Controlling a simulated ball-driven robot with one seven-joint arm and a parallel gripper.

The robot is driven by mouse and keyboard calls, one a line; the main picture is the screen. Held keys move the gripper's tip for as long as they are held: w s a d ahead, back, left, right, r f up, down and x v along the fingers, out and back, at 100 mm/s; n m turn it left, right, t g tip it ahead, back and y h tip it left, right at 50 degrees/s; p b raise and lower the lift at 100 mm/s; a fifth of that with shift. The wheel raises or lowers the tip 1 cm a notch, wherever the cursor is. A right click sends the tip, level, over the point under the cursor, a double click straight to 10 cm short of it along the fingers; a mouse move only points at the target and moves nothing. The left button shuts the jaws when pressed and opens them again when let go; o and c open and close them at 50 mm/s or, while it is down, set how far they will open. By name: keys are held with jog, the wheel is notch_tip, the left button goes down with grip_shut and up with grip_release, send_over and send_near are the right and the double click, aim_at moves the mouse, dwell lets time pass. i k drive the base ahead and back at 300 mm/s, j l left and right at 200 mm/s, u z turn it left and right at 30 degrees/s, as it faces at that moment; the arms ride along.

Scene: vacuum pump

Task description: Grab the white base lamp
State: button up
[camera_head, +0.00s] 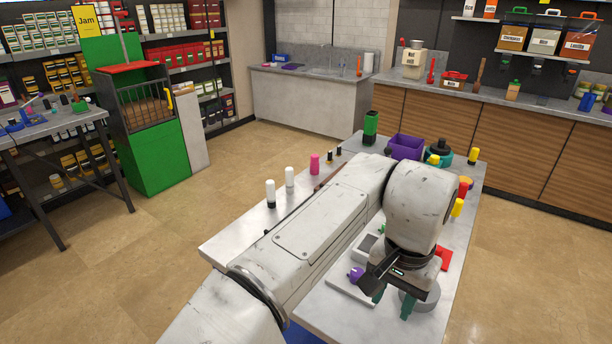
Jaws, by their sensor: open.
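Two small upright white cylinders stand on the left part of the table. The nearer one (270,193) has a white top and a dark lower part. The farther one (289,177) looks white all the way down, and I cannot tell for sure that it is the white base lamp. My gripper (392,302) is open at the near right end of the table, pointing down, with teal fingertips. It is well apart from both white cylinders, and my arm crosses the table between them. I see nothing between its fingers.
The table (228,247) also bears a pink cylinder (314,163), small dark pieces, a green-and-black cylinder (370,127), a purple bin (405,147) and a teal-and-black round part (439,152). A grey round part (426,295) is beside my gripper. The front left tabletop is clear.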

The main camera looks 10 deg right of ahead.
aim_at(289, 171)
jog(key=i+j+z, duration=0.15)
jog(key=i, duration=0.75)
jog(key=i+j, duration=0.3)
jog(key=j, duration=0.15)
jog(key=i+j+z, duration=0.1)
jog(key=i+j, duration=0.55)
jog(key=j, duration=0.25)
jog(key=z, duration=0.05)
